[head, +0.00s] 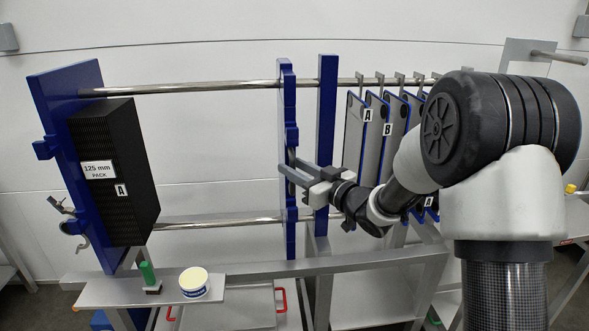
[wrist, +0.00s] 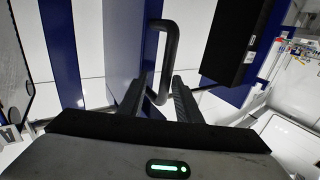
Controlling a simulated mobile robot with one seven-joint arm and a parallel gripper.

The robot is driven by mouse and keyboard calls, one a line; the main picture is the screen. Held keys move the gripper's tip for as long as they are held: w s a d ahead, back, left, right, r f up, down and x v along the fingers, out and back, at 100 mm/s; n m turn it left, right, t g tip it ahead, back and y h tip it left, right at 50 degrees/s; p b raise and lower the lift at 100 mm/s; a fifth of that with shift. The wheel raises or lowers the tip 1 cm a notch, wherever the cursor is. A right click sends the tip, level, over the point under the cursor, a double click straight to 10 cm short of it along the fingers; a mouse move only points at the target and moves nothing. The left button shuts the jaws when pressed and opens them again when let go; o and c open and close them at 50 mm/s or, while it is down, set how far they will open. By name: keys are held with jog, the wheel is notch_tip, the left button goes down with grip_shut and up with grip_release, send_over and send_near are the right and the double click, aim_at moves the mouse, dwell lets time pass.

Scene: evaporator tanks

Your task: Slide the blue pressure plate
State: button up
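The blue pressure plate (head: 287,120) is a tall narrow upright plate hanging on two steel rails, left of centre in the head view. In the wrist view its blue face (wrist: 122,45) carries a black bent handle (wrist: 170,55). My gripper (head: 289,177) reaches in from the right at the plate's mid-height. In the wrist view my gripper (wrist: 160,88) has its fingers apart, with the handle's lower end between them. I see a gap beside the handle, so the fingers are not closed on it. The gripper hides part of the plate in the head view.
A black pack (head: 118,175) labelled 125 mm stands against the blue end plate (head: 62,130) at left. The upper rail (head: 200,87) is clear between pack and plate. A blue post (head: 326,100) and hanging plates (head: 372,130) are at right. A tub (head: 194,281) sits on a front shelf.

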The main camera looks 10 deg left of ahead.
jog(key=shift+s, duration=0.1)
jog(key=v, duration=1.7)
jog(key=shift+s+d, duration=0.1)
jog(key=shift+d, duration=0.05)
